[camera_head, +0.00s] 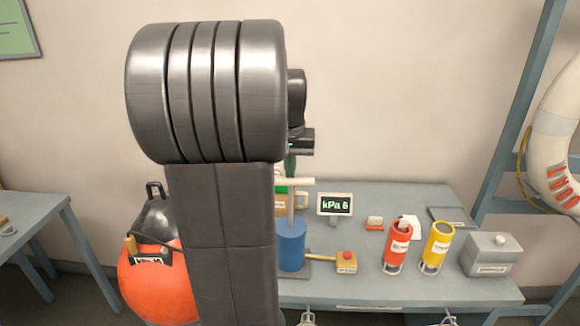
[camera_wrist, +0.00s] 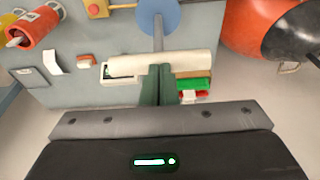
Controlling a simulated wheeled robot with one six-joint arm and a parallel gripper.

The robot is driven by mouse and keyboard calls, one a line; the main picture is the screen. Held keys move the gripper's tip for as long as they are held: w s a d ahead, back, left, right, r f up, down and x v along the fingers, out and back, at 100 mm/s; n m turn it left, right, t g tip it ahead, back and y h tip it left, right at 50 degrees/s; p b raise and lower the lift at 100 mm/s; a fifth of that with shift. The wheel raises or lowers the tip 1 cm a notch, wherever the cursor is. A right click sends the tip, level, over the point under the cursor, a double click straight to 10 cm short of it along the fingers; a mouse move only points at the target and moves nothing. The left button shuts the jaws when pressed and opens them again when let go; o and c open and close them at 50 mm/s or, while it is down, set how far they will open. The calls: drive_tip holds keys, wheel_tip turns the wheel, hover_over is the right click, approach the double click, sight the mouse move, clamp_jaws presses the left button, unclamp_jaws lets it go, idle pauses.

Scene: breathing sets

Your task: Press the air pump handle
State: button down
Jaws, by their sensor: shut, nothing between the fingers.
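The air pump has a blue cylinder (camera_head: 291,246), a grey rod and a cream T-shaped handle (camera_head: 297,182). The handle stands up well above the cylinder. In the wrist view the handle (camera_wrist: 190,62) lies across the picture, with the blue cylinder (camera_wrist: 160,14) beyond it. My gripper (camera_head: 290,174) has green fingers, pointing down right above the handle. In the wrist view my gripper's fingers (camera_wrist: 157,70) are together and empty, their tips at the handle's edge. I cannot tell whether they touch it. My arm hides part of the pump's left side.
A display (camera_head: 335,204) reading "kPa 6" stands behind the pump. Red (camera_head: 396,250) and yellow (camera_head: 436,248) cylinders and a grey box (camera_head: 490,256) stand right.

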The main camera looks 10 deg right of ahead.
drive_tip(key=shift+f, duration=0.25)
wheel_tip(320, 180, down, 9)
drive_tip(key=b, duration=0.5)
drive_tip(key=shift+f+b, duration=0.2)
drive_tip(key=shift+b, duration=0.15)
drive_tip(key=shift+s, duration=0.1)
drive_tip(key=shift+f, duration=0.15)
wheel_tip(320, 180, up, 14)
drive_tip(key=s+p, duration=0.2)
drive_tip(key=shift+s+a+r+p, duration=0.2)
drive_tip(key=shift+a+p, duration=0.15)
drive_tip(key=shift+a, duration=0.05)
drive_tip(key=shift+r, duration=0.15)
idle(1.2)
